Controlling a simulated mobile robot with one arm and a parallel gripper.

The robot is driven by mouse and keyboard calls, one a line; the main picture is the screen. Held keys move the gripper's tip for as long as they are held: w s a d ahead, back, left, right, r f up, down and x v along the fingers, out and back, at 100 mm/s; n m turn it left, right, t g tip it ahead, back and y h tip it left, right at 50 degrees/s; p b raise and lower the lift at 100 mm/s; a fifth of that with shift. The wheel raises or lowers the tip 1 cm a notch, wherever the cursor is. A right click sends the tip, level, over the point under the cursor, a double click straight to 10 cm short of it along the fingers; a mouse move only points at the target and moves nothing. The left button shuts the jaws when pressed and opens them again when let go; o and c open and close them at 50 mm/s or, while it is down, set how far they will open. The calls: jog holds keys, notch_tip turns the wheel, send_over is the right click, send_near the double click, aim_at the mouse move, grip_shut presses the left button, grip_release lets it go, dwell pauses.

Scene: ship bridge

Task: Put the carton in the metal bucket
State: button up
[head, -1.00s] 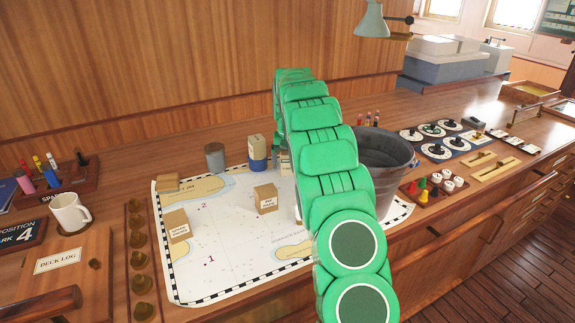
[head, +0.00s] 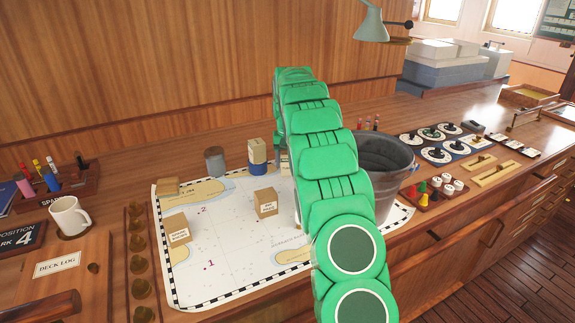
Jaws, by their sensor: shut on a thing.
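The grey metal bucket (head: 388,168) stands upright on the counter, right behind my green arm, which hides its left side. Its visible opening is dark, and I cannot see its bottom. Small brown boxes (head: 265,202) and (head: 178,229) with white labels stand on the chart. A cream and blue container (head: 257,156) stands at the chart's back edge. I cannot tell which of these, if any, is the carton. My arm rises from the bottom, bends over at the top and comes down left of the bucket. My gripper and anything in it are hidden behind the arm.
A white mug (head: 69,215) and a pen holder are at left. Dials (head: 437,153) and a tray of small pieces (head: 433,190) lie right of the bucket. The chart's front is clear.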

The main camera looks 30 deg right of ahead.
jog(key=shift+r, duration=0.5)
jog(key=shift+s+a+r, duration=0.15)
jog(key=shift+s+r, duration=0.45)
jog(key=shift+r, duration=0.3)
jog(key=s+a+r, duration=0.4)
jog(key=s+r, duration=0.5)
jog(key=s, duration=0.3)
notch_tip(320, 180, up, 11)
jog(key=s+d+m, duration=0.2)
jog(key=s+d, duration=0.5)
jog(key=d, duration=0.3)
jog(key=s+d+m, duration=0.2)
jog(key=s+d, duration=0.4)
jog(key=d, duration=0.4)
jog(key=shift+a+f, duration=0.2)
jog(key=shift+f, duration=5.8)
jog(key=shift+a+f, duration=0.15)
jog(key=shift+f, duration=5.85)
jog(key=shift+f, duration=0.15)
